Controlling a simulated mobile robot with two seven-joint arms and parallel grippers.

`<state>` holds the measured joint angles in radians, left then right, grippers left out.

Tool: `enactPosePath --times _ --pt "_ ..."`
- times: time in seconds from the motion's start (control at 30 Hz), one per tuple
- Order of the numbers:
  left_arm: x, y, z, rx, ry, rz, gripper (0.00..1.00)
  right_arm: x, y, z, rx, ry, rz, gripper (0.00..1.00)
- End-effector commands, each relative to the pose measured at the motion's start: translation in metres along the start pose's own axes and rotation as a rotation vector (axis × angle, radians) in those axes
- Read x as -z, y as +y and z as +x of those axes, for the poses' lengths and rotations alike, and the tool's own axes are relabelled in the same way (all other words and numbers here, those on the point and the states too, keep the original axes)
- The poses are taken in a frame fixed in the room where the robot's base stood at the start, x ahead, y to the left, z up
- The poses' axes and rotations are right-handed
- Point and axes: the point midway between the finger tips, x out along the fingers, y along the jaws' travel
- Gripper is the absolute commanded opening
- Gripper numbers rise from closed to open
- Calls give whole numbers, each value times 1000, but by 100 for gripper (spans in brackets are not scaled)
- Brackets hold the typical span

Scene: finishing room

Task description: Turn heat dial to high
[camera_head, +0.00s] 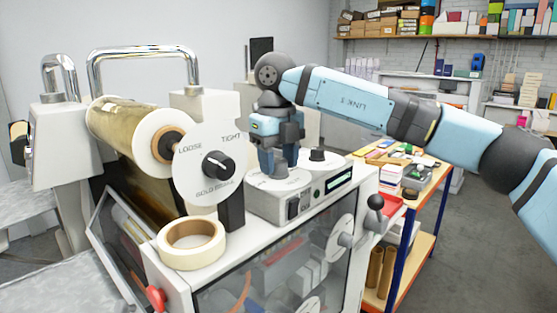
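A grey control box (265,211) on top of the white foil machine carries two small dials. The left dial (262,182) has a pale round plate with lettering too small to read; its knob is hidden by my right gripper. My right gripper (279,170) points straight down over this dial, its fingertips at or very near the knob. I cannot tell whether its fingers are closed on the knob. The other dial (318,157) has a black knob and stands clear, to the right. I cannot read which one is the heat dial. My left gripper is out of view.
A large disc (208,181) marked LOOSE, TIGHT and GOLD FOIL stands left of the box, beside the gold foil roll (115,135). A tape roll (191,243) lies in front. A black ball-ended lever (375,203) and a loaded trolley (424,201) are to the right.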

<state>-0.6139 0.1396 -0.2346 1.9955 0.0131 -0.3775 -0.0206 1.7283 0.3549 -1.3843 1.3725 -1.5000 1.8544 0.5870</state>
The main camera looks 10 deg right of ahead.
Motion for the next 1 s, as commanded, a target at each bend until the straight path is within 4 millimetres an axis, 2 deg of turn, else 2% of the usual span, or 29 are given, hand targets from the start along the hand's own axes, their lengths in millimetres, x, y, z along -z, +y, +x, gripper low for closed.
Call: enactPosePath --times 0.03,0.07,0.33,0.47,0.57,0.8,1.0 --pt "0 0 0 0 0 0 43 0 0 0 0 0 0 60" --pt "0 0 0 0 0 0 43 0 0 0 0 0 0 64" --pt "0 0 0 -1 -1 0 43 0 0 -1 0 0 -1 64" --pt "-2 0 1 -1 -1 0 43 0 0 -10 0 -1 0 64" --pt "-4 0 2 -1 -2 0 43 0 0 -26 0 -3 0 64" --pt "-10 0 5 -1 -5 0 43 0 0 -82 1 -3 0 64" --pt "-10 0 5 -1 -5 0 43 0 0 -121 1 -2 0 64"
